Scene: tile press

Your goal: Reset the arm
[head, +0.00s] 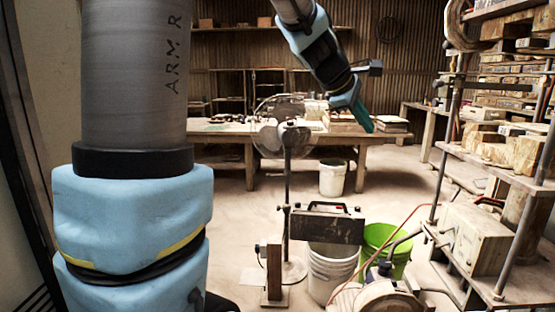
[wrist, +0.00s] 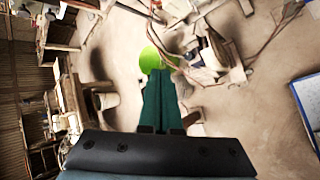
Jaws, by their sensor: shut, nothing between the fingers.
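My gripper (head: 363,116) hangs in the air at the upper middle of the head view, angled down to the right. Its teal fingers are shut with nothing between them. In the wrist view the closed fingers (wrist: 158,100) point towards the floor and a green bucket. My blue-padded arm fills the left of the head view. No tile or tile press can be made out for certain.
A wooden workbench (head: 305,134) stands at the back, with a fan (head: 284,140) before it. A green bucket (head: 396,240) and white buckets (head: 332,179) stand on the floor. Loaded shelves (head: 500,180) line the right. Open floor lies left of the fan.

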